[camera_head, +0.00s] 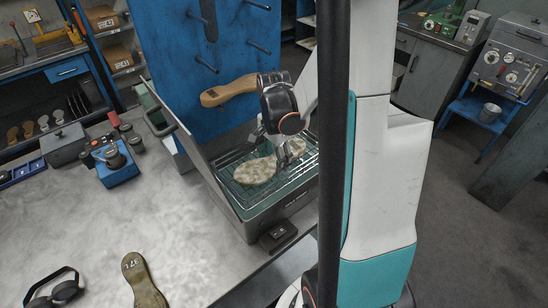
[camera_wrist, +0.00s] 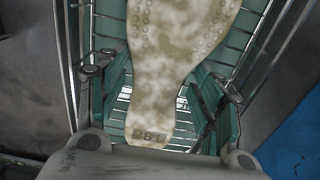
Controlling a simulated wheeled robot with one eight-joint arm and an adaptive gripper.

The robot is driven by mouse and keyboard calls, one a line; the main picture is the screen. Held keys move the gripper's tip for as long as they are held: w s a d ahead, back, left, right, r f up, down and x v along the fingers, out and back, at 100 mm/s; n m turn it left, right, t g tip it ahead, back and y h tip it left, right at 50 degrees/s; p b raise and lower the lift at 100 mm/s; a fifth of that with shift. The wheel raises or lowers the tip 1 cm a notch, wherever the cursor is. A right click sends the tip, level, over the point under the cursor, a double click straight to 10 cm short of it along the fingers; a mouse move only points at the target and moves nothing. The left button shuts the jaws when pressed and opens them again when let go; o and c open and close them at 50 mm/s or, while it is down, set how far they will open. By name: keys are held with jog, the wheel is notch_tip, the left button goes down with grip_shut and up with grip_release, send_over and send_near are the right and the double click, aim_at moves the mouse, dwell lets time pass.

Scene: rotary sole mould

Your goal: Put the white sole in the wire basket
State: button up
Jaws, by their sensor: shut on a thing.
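The pale, mottled sole (camera_head: 256,171) shows in the head view at the wire basket, with its wide end toward the left. In the wrist view the sole (camera_wrist: 172,65) runs up from between my fingers, with a marked heel at the bottom. My gripper (camera_wrist: 160,112) is shut on the sole near its heel. In the head view my gripper (camera_head: 271,147) is at the basket, partly hidden by my arm.
A tall blue panel (camera_head: 205,60) with pegs stands behind the basket, with a tan sole (camera_head: 229,91) at it. A brown sole (camera_head: 145,280) and ear defenders (camera_head: 58,288) lie on the grey table (camera_head: 80,230). A small dark box (camera_head: 278,236) sits by the basket's front.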

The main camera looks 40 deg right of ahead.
aim_at(274, 161)
jog(key=shift+f, duration=0.2)
jog(key=o, duration=1.1)
jog(key=shift+o, duration=0.2)
jog(key=shift+r, duration=0.1)
notch_tip(274, 161, up, 12)
jog(key=p, duration=0.3)
jog(key=shift+r, duration=0.1)
